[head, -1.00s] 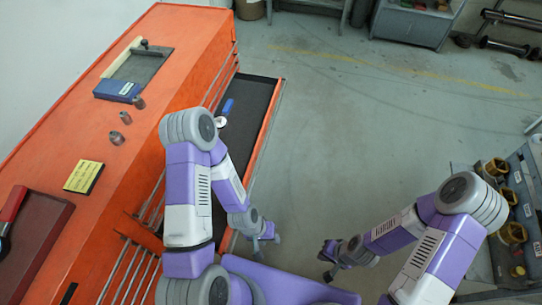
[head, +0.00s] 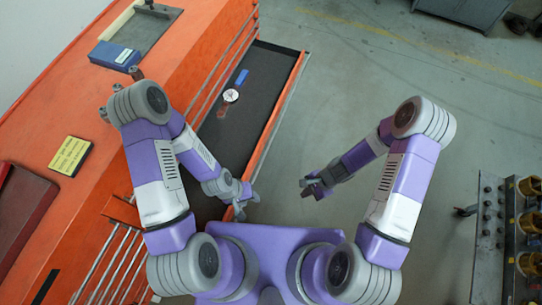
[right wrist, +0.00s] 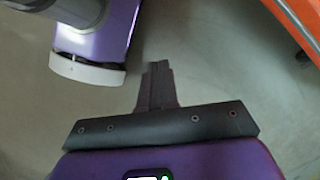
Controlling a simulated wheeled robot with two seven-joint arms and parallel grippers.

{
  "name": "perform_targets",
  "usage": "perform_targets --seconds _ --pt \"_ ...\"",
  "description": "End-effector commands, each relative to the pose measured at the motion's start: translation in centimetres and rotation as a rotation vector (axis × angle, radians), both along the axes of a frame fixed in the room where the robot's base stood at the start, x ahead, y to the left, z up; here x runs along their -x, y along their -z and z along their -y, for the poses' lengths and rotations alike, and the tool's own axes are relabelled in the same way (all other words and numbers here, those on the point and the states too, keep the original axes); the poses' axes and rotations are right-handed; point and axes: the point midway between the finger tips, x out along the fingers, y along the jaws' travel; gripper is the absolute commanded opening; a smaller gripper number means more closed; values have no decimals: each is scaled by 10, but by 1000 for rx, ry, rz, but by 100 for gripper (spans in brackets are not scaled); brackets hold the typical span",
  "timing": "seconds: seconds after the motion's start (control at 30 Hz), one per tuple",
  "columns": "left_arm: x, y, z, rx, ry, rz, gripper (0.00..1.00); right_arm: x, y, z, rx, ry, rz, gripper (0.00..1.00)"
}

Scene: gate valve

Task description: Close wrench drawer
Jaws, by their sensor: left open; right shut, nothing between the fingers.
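The open drawer (head: 283,104) sticks out from the right side of the orange cabinet, with a black floor and an orange front edge. A blue-handled tool (head: 242,78) and a round white-faced piece (head: 231,96) lie inside. My left gripper (head: 245,205) is open and empty by the near end of the drawer's front edge; I cannot tell whether it touches. My right gripper (head: 308,188) is shut and empty over the floor, right of the drawer. In the right wrist view its fingers (right wrist: 157,85) are together, and the orange drawer edge (right wrist: 292,22) shows at upper right.
On the orange cabinet top (head: 60,105) lie a blue box (head: 114,55), a yellow note pad (head: 70,155) and a dark red case (head: 22,205). A rack with yellow-ringed parts (head: 490,235) stands at right.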

Motion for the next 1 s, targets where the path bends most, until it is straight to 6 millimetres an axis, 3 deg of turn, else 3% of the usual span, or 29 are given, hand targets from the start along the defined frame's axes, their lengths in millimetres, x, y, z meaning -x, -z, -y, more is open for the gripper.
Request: perform_targets --seconds 0.03,0.2,0.4,0.67,1.0 --pt "0 10 0 0 0 0 43 -16 9 -5 -32 114 -34 0" --pt "0 24 0 0 0 0 43 -74 12 -22 -184 476 -113 0" --pt "0 31 0 0 0 1 43 -127 5 -28 -325 721 -128 0" --pt "0 36 0 0 0 1 43 -143 13 -40 -364 778 -130 0" --pt "0 53 0 0 0 1 43 -157 65 -88 -362 775 -131 0"
